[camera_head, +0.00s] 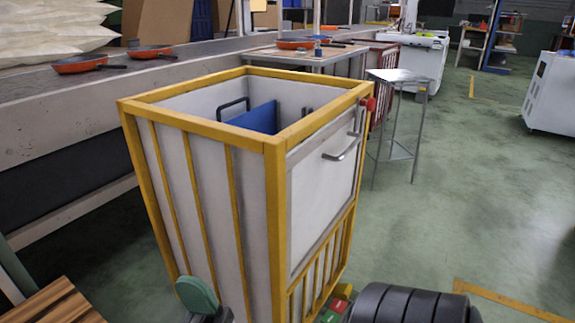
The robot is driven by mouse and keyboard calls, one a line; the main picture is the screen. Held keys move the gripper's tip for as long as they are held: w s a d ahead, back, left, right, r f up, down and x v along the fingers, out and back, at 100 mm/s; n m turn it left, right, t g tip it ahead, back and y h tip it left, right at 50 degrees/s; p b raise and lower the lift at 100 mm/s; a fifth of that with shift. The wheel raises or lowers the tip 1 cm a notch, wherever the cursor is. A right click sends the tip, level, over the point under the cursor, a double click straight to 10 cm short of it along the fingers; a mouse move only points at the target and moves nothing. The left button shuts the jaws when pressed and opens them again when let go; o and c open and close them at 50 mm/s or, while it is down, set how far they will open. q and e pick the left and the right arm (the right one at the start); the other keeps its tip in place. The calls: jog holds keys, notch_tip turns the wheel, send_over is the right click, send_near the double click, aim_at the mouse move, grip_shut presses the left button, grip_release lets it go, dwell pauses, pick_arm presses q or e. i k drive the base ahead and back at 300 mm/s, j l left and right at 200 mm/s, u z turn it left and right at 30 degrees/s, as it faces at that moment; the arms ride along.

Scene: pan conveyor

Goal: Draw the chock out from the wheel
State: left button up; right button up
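A tall cart (205,130) with a yellow frame and pale panels stands in front of me. Its lower part runs out of the bottom of the picture, and I see no wheel. I cannot make out a chock for sure. Small red and green pieces (338,305) show low at the cart's right corner, partly cut off; I cannot tell what they are. A rounded green piece (196,294) on a dark mount shows at the cart's lower left.
A conveyor (215,62) with orange pans (80,64) runs behind the cart. A metal stool (400,76) stands to the right. A black ridged cylinder (405,304) is at the bottom right. The green floor (465,190) on the right is clear.

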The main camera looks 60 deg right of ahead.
aim_at(341, 292)
jog(key=z, duration=2.35)
